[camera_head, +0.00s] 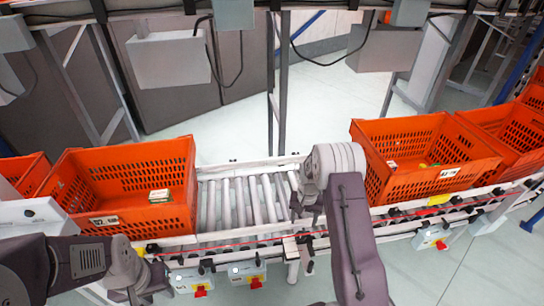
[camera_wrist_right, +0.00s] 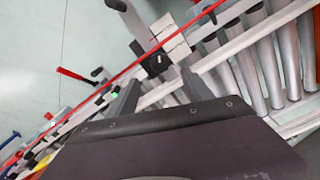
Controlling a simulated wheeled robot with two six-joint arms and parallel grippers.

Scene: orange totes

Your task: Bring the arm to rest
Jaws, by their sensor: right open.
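My right arm reaches up from the bottom of the head view, and its gripper (camera_head: 306,207) hangs over the conveyor's front side, right of the bare rollers. In the right wrist view the right gripper's two fingers (camera_wrist_right: 160,92) stand apart with nothing held between them. A small pale boxy fitting and the conveyor rail show beyond them. My left gripper (camera_head: 135,294) is low at the left of the head view, in front of the left tote. Its fingers are too small and partly cut off to tell their state.
An orange tote (camera_head: 130,180) with a small box (camera_head: 159,196) stands left on the conveyor. Another orange tote (camera_head: 425,185) with a few small items stands right. Bare rollers (camera_head: 240,203) lie between them. Red-handled switch boxes (camera_head: 248,275) hang along the front rail.

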